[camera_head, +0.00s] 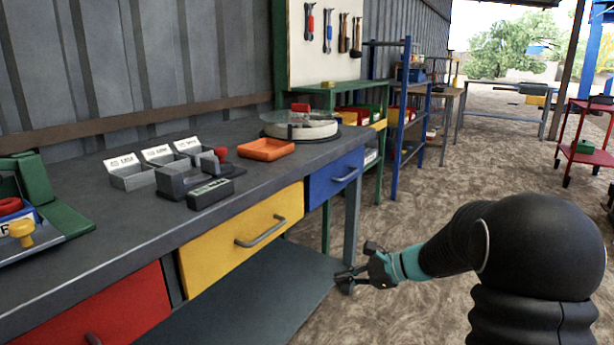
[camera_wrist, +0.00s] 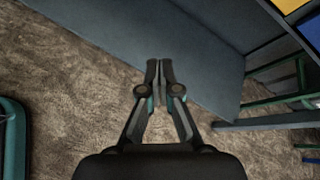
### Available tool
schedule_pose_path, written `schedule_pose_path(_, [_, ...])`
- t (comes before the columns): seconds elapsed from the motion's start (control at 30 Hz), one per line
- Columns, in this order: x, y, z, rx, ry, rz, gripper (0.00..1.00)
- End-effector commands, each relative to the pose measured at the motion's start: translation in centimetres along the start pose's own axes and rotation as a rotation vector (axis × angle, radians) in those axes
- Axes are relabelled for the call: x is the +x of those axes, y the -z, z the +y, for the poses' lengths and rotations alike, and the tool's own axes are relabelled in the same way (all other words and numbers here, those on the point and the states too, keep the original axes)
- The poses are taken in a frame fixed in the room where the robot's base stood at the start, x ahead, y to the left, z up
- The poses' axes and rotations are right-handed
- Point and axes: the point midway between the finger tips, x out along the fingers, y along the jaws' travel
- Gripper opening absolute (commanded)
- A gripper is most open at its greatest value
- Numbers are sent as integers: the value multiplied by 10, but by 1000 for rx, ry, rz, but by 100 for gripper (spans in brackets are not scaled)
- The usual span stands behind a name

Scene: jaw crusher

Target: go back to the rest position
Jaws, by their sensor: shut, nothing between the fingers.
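My gripper (camera_head: 343,277) is at the end of my black arm in the head view, low beside the bench and near the edge of its lower shelf (camera_head: 240,300). In the wrist view my gripper (camera_wrist: 160,70) points at the grey shelf (camera_wrist: 200,45), with its fingertips together and nothing between them. My arm reaches in from the right of the head view, over the earthen floor.
The workbench (camera_head: 95,225) has red, yellow (camera_head: 240,235) and blue (camera_head: 333,178) drawers. On it are an orange tray (camera_head: 266,149), a round dish (camera_head: 300,126) and small grey bins (camera_head: 130,172). Floor to the right is mostly clear, with a red cart (camera_head: 588,155) farther back.

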Motion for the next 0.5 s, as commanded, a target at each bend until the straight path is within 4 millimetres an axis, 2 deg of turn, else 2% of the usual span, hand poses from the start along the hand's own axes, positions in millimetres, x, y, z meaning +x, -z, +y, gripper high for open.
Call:
schedule_pose_path(0.03, [-4, -4, 21, -82, -58, 46, 0])
schedule_pose_path(0.2, [-30, -12, 91, -415, -285, 206, 0])
schedule_pose_path(0.3, [-50, -16, 124, -601, -407, 284, 0])
schedule_pose_path(0.5, [-93, -27, 175, -930, -614, 413, 0])
